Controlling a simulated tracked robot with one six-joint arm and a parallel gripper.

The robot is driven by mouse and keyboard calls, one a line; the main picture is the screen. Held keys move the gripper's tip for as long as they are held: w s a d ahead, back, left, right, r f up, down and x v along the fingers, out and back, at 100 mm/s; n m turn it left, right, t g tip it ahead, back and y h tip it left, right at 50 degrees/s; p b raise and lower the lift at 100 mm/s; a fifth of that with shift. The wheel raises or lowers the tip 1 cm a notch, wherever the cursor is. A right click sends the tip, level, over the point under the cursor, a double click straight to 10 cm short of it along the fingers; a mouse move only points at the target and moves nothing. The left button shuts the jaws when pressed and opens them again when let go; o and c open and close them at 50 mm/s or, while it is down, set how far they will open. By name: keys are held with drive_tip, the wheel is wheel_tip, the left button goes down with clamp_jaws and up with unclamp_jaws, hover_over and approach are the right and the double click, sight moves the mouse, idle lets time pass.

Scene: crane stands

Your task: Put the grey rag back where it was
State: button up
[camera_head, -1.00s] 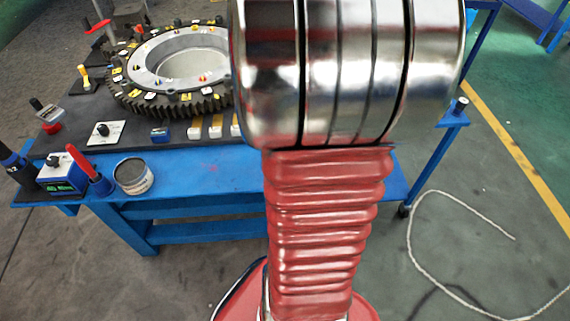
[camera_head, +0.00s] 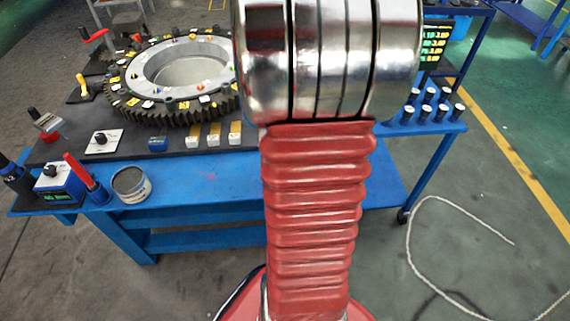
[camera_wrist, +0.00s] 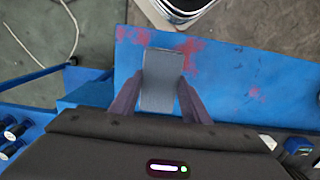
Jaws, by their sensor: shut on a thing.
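The grey rag (camera_wrist: 162,80) shows in the wrist view as a flat grey strip between my two fingers. My gripper (camera_wrist: 160,88) is shut on it, with one dark finger on each side. The rag is over the bare blue strip of the workbench (camera_wrist: 235,80), beside the dark mat. I cannot tell whether it touches the bench. In the head view my arm hides my gripper and the rag.
In the head view the dark mat (camera_head: 75,148) carries a large gear ring (camera_head: 135,102) and several small blocks. A round tin (camera_head: 130,184) and a red-handled tool (camera_head: 85,178) stand front left. A pale cable (camera_head: 410,245) lies on the floor.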

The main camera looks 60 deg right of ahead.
drive_tip(key=shift+f, duration=1.85)
drive_tip(key=o, duration=1.4)
drive_tip(key=shift+f, duration=0.1)
drive_tip(key=r, duration=1.2)
drive_tip(key=shift+w+d+r, duration=0.1)
drive_tip(key=shift+w+d, duration=0.15)
drive_tip(key=shift+w, duration=0.05)
